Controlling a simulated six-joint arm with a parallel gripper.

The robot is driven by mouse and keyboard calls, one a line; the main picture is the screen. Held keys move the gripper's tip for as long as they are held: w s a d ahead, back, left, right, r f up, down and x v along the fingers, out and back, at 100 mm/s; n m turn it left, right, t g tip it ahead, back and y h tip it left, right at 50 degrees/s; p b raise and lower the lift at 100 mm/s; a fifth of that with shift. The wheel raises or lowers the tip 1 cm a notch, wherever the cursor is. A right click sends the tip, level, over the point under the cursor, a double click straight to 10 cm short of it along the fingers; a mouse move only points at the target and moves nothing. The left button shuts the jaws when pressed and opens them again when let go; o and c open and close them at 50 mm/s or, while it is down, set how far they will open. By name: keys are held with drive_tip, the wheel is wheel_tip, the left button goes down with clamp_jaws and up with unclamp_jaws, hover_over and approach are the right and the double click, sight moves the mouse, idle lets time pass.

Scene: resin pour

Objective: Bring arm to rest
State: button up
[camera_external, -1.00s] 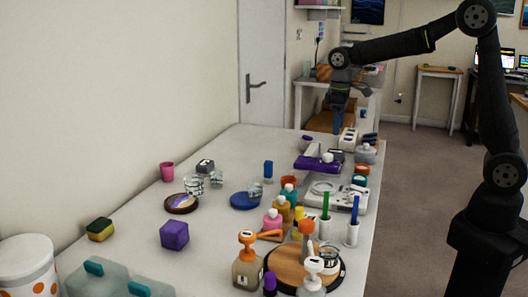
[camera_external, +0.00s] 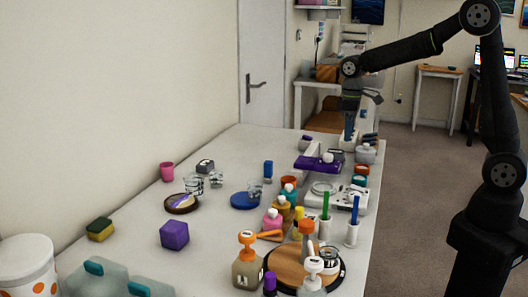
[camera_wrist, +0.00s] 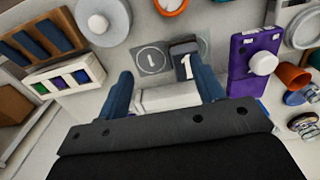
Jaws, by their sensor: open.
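My gripper (camera_external: 350,136) is at the far end of the white table (camera_external: 232,158), pointing down above the things there. In the wrist view its two blue fingers (camera_wrist: 164,92) are spread apart with nothing held between them. Below and beyond the fingers are a white block (camera_wrist: 166,97) and a dark block marked 1 (camera_wrist: 185,62). Whether the fingers touch the white block cannot be told.
A purple device (camera_external: 318,164) with a white knob stands close by; it also shows in the wrist view (camera_wrist: 243,82). Bottles, cups and pens crowd the table's right side. The air above the table is clear.

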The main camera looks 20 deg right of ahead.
drive_tip(key=d+r, duration=0.4)
drive_tip(key=d, duration=0.3)
drive_tip(key=w+a+f+m, duration=0.15)
drive_tip(key=w+a, duration=0.25)
drive_tip(key=w, duration=0.4)
drive_tip(key=w+a+f+n, duration=0.1)
drive_tip(key=w+a+f, duration=0.1)
drive_tip(key=w+a, duration=0.5)
drive_tip(key=shift+m, duration=0.25)
drive_tip(key=a+f, duration=0.1)
drive_tip(key=w+a+f, duration=0.1)
drive_tip(key=a+f, duration=0.1)
drive_tip(key=w+a+f, duration=0.1)
drive_tip(key=a, duration=0.1)
drive_tip(key=shift+a+f, duration=0.15)
drive_tip(key=shift+f, duration=0.2)
drive_tip(key=shift+a+f, duration=0.3)
drive_tip(key=shift+a, duration=0.25)
drive_tip(key=shift+o, duration=0.5)
